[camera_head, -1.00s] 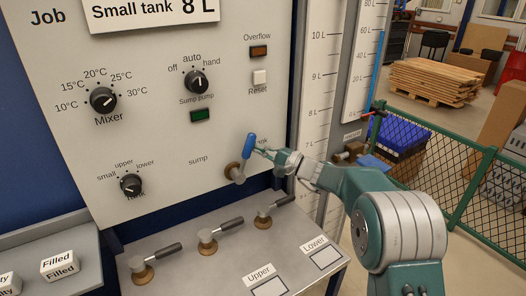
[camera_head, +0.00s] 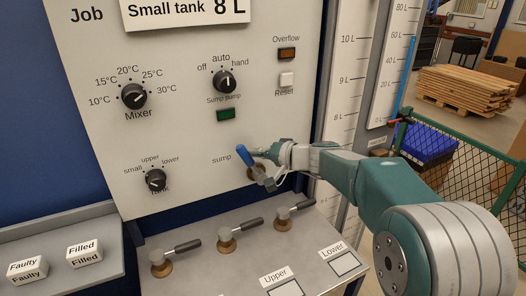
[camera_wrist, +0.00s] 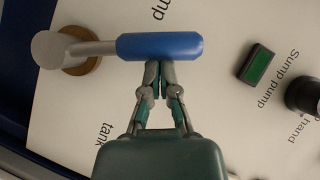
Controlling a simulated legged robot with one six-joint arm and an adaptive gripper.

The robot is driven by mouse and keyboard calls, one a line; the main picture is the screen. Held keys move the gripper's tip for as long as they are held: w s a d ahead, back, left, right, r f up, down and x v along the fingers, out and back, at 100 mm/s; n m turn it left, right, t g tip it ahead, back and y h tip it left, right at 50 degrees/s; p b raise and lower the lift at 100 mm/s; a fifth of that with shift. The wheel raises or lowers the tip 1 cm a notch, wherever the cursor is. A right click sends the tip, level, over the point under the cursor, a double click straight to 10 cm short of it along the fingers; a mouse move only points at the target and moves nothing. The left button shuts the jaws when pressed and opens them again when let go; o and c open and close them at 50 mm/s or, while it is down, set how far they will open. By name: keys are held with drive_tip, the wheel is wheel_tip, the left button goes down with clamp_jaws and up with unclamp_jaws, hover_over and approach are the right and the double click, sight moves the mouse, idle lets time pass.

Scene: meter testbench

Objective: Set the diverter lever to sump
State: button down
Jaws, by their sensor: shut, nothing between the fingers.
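The diverter lever has a blue handle (camera_head: 246,157) on a grey arm over a brass-coloured base, low on the panel's right side. In the head view the handle leans up and left, toward the word "sump" (camera_head: 221,159). My gripper (camera_head: 262,154) is at the handle's right side. In the wrist view the blue handle (camera_wrist: 160,46) lies across the fingertips of my gripper (camera_wrist: 158,66). The fingers are shut together with nothing between them, and their tips touch or nearly touch the handle's side. The word "tank" (camera_wrist: 105,133) shows on the gripper's side of the lever.
Several grey-handled valves (camera_head: 228,240) stand on the ledge below the lever. The sump pump knob (camera_head: 224,81) and green indicator (camera_head: 226,115) are above. A tank selector knob (camera_head: 156,180) is to the left. A level scale (camera_head: 347,85) stands right of the panel.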

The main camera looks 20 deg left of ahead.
drive_tip(key=shift+s+a+f+n, duration=0.1)
drive_tip(key=shift+s+a+n, duration=0.15)
drive_tip(key=shift+s+n, duration=0.05)
drive_tip(key=shift+s+f+h, duration=0.1)
drive_tip(key=shift+h, duration=0.2)
drive_tip(key=w+r+v, duration=0.1)
drive_tip(key=w+v, duration=0.1)
drive_tip(key=v, duration=1.1)
drive_tip(key=shift+w, duration=0.4)
drive_tip(key=shift+d+f, duration=0.1)
